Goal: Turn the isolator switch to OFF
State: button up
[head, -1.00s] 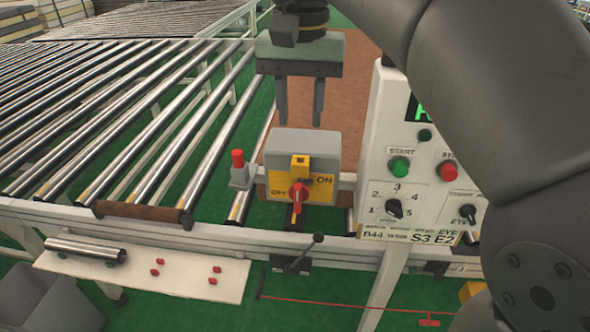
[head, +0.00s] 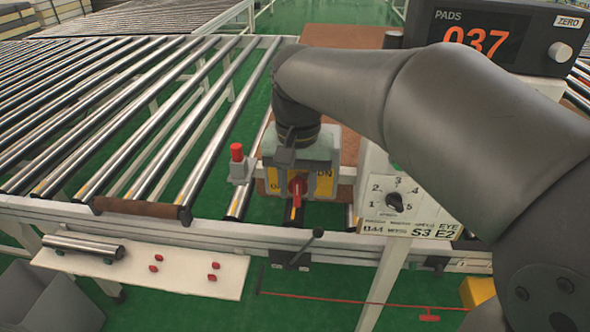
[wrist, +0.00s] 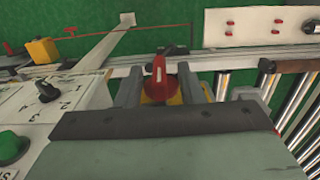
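The isolator switch has a red handle (head: 297,187) on a yellow plate. In the head view the handle stands roughly upright. The plate's OFF label is at the left and mostly covered, and its ON label at the right is partly covered. The grey switch box behind is largely hidden by my gripper (head: 299,172). In the wrist view my gripper (wrist: 159,72) is open, with one finger on each side of the red handle (wrist: 159,76). Gaps show between the handle and the fingers. Contact at the handle's far end cannot be told.
A red-topped post (head: 237,160) stands just left of the switch. A white control panel (head: 413,222) with a dial is close on the right, partly behind my arm. A black lever (head: 305,248) sits below on the rail. The roller conveyor (head: 110,120) extends to the left.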

jog(key=shift+f, duration=0.2)
grip_shut()
